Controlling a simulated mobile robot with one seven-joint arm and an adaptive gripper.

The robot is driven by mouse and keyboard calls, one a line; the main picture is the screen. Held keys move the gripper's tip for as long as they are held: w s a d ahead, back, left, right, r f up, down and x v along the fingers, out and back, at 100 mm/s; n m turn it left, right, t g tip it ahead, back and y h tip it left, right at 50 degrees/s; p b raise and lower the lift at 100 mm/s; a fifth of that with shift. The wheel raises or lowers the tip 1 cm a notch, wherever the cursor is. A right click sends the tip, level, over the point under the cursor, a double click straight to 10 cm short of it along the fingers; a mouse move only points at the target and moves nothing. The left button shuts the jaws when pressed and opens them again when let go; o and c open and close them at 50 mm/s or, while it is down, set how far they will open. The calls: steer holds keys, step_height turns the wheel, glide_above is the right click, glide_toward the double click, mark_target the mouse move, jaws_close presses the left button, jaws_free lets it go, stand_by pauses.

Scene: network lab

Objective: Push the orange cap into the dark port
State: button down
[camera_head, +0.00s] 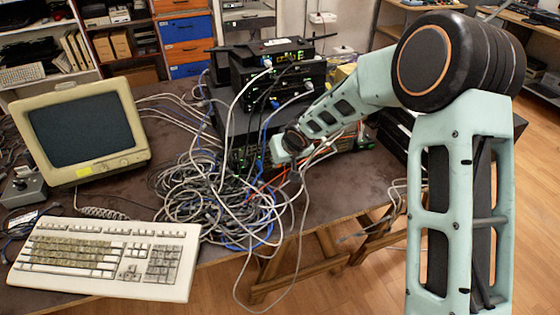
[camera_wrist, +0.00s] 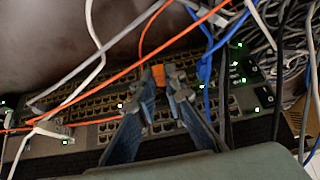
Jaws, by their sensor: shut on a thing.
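In the wrist view my gripper (camera_wrist: 162,90) reaches in from the bottom, with its two blue-grey fingers closing toward dark tips. It is shut on the small orange cap (camera_wrist: 158,76), which shows between the tips. The cap is in front of a panel with rows of ports (camera_wrist: 100,103). I cannot tell which opening is the dark port, or whether the cap touches it. In the head view my arm reaches to the stack of network gear, and the fingers and the cap are hidden there.
Orange cables (camera_wrist: 95,75), a white cable (camera_wrist: 93,30) and blue cables (camera_wrist: 205,70) cross the panel close to my fingers. A large cable tangle (camera_head: 215,200) lies before the gear stack (camera_head: 275,80). A keyboard (camera_head: 105,258) and an old monitor (camera_head: 85,130) stand at left.

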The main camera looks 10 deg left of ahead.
steer(key=shift+w+a, duration=0.4)
steer(key=shift+w, duration=0.2)
stand_by(1.2)
steer(key=c, duration=1.9)
jaws_free()
steer(key=shift+r, duration=0.1)
steer(key=v, duration=1.1)
steer(key=shift+s+r, duration=0.2)
steer(key=shift+r, duration=0.15)
steer(key=shift+d+r, duration=0.1)
steer(key=shift+d, duration=0.05)
